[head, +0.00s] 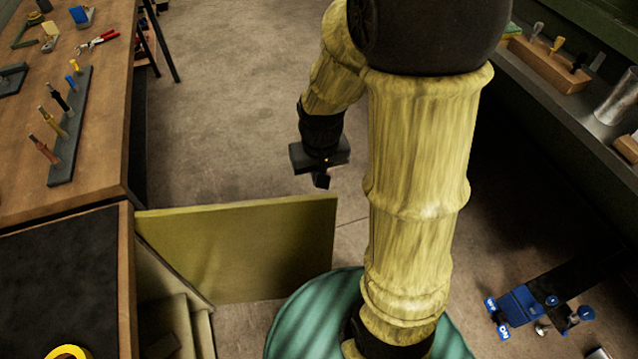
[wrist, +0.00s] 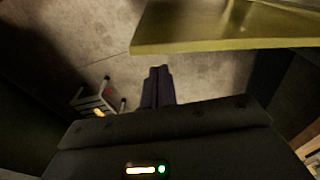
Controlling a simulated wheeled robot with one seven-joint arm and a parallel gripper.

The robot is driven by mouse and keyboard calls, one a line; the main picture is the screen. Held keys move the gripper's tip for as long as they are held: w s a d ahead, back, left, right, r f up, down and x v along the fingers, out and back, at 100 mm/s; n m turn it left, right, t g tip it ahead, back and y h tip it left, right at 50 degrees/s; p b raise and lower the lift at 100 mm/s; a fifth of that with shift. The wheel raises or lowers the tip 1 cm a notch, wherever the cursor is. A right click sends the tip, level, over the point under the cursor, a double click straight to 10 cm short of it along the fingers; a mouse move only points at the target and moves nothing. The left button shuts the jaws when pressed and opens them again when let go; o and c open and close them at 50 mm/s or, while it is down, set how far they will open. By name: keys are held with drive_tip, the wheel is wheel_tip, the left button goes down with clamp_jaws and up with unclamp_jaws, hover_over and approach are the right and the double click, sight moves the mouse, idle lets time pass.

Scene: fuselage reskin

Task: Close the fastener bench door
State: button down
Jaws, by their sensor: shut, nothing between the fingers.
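The bench door (head: 240,250) is a flat olive-yellow panel. In the head view it stands open, swung out to the right from the bench cabinet (head: 127,280) at the lower left. My gripper (head: 321,181) hangs just above and beyond the door's free end, apart from it as far as I can tell. In the wrist view my gripper (wrist: 158,78) has its fingers together with nothing between them. The door (wrist: 235,35) crosses the top right there, its edge close to the fingertips.
A wooden workbench (head: 100,120) with a tool rack (head: 70,125) runs along the left. A shelf (head: 560,95) with tools lines the right. A blue tool (head: 520,305) lies on the lower right. Open concrete floor (head: 230,100) lies beyond the door.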

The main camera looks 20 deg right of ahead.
drive_tip(key=w+d+m+g+p, duration=0.2)
drive_tip(key=w+g+p, duration=0.2)
drive_tip(key=w+p, duration=0.4)
drive_tip(key=shift+w+d+f+y, duration=0.3)
drive_tip(key=shift+f, duration=0.05)
drive_tip(key=s+a+f+p, duration=0.1)
drive_tip(key=s+f+p, duration=0.1)
drive_tip(key=s+f, duration=0.4)
wheel_tip(320, 180, down, 4)
drive_tip(key=shift+a+r, duration=0.15)
drive_tip(key=shift+a, duration=0.1)
drive_tip(key=shift+s, duration=0.1)
